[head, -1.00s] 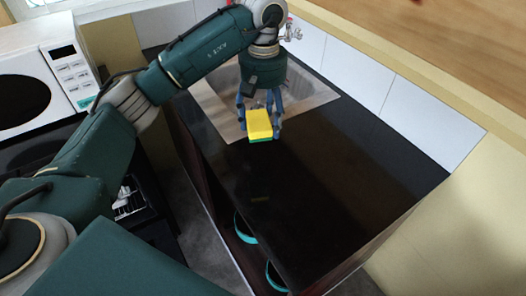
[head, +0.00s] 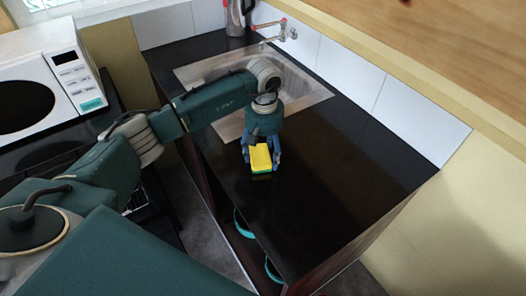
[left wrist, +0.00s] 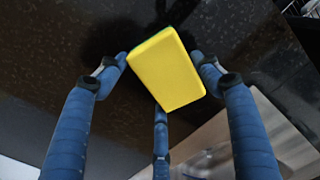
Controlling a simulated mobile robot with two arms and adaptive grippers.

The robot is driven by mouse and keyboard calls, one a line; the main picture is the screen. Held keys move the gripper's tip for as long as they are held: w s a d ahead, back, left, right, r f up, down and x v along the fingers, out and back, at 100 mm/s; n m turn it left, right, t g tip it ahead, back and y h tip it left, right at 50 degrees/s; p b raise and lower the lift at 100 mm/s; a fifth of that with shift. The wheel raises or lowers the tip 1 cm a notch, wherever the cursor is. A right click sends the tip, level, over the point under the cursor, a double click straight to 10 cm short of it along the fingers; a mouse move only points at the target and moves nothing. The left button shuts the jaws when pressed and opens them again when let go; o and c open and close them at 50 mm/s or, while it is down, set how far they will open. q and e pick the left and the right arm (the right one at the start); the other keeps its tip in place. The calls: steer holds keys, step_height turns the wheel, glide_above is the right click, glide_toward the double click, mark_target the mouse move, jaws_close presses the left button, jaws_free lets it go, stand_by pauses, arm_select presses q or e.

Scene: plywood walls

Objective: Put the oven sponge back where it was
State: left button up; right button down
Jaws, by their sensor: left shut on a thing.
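The oven sponge (head: 260,158) is yellow with a green layer underneath. My left gripper (head: 262,152) is shut on it, over the black counter (head: 310,180) in front of the sink. In the left wrist view the sponge (left wrist: 166,70) sits between the blue fingers (left wrist: 164,72), tilted, with its yellow face towards the camera. A gap between sponge and counter cannot be judged well; a dark shadow lies close beside it. My right gripper is not in view.
The metal sink (head: 215,70) with a faucet (head: 285,32) is behind the gripper. A kettle (head: 236,18) stands at the back. A white microwave (head: 50,85) is at left. The counter's front part is clear. Teal-rimmed items (head: 243,225) show below the counter's edge.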

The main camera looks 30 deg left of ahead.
mark_target(264, 153)
arm_select(q)
steer(key=o, duration=0.7)
steer(key=shift+s+a+f, duration=0.15)
steer(key=shift+s, duration=0.05)
steer(key=o, duration=0.3)
steer(key=shift+o, duration=0.2)
steer(key=shift+d, duration=0.25)
steer(key=shift+w+d+r, duration=0.1)
steer(key=shift+d+r, duration=0.05)
steer(key=shift+r, duration=0.25)
steer(key=r, duration=0.1)
steer(key=r+b, duration=0.1)
steer(key=r, duration=0.1)
steer(key=r+b, duration=0.1)
steer(key=shift+w+a+r, duration=0.1)
steer(key=shift+a+r, duration=0.15)
steer(key=shift+r, duration=0.15)
step_height(264, 153, up, 7)
steer(key=b, duration=0.2)
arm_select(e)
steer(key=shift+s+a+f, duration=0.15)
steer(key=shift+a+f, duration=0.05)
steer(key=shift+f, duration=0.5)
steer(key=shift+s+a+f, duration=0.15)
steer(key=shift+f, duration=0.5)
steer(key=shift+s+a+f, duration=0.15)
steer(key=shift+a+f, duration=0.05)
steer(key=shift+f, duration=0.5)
